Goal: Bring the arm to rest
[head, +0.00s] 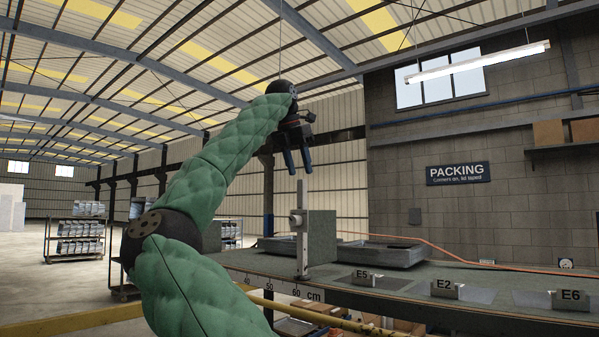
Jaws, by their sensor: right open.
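My right arm (215,165), in a green padded cover, rises from the bottom of the head view and bends up to the middle. My right gripper (299,171) hangs from its end with the fingers pointing down. My left gripper is not in view.
The grey bench (400,285) runs to the right, with a centimetre scale (270,284) on its front edge. Shallow metal trays (383,253) lie behind. A wheeled rack (75,240) stands far left.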

